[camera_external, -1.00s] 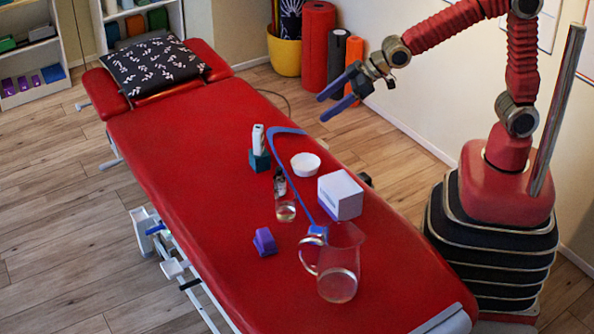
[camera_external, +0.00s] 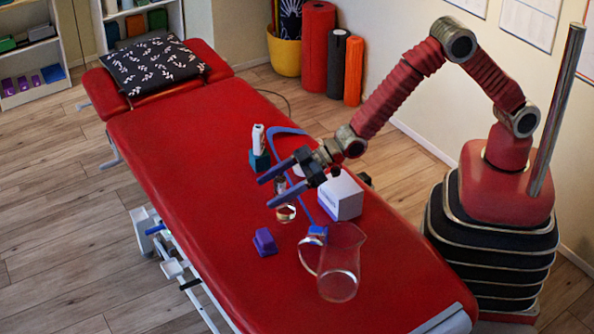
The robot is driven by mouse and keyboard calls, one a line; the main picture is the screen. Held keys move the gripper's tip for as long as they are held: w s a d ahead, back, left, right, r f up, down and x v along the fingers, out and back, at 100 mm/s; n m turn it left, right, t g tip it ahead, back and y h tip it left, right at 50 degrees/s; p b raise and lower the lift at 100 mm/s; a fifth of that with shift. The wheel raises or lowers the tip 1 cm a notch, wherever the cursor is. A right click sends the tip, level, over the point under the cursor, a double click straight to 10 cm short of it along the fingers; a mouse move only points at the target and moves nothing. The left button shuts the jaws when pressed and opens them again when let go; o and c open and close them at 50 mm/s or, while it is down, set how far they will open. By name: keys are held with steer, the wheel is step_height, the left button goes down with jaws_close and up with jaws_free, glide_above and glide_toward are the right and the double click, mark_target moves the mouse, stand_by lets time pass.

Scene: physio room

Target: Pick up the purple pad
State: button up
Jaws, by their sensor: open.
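The purple pad (camera_external: 264,242) is a small block lying on the red treatment table (camera_external: 190,190), left of the glass pitcher. My gripper (camera_external: 265,193) is open and empty. It hangs over the table, pointing left, above and slightly beyond the pad in the picture. Its fingers partly cover the small dark bottle, the glass and the white bowl. The pad is fully visible and apart from the fingers.
A clear pitcher (camera_external: 340,264) stands to the right of the pad. A white box (camera_external: 340,197) stands below my wrist. A small glass (camera_external: 285,213), a blue hooked tool (camera_external: 285,131) and a teal block (camera_external: 259,160) with a white device are nearby. The table's left side is clear.

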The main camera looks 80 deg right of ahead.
steer(key=y, duration=0.1)
glide_above(268, 234)
steer(key=shift+n, duration=0.4)
steer(key=f, duration=0.5)
steer(key=shift+s+d+f, duration=0.1)
steer(key=shift+s+d, duration=0.1)
steer(key=shift+s, duration=0.15)
steer(key=shift+f, duration=1.7)
steer(key=shift+f, duration=1.55)
steer(key=shift+w+f, duration=0.1)
steer(key=shift+f, duration=0.25)
steer(key=shift+x, duration=1.35)
steer(key=shift+r, duration=0.1)
steer(key=shift+c, duration=0.2)
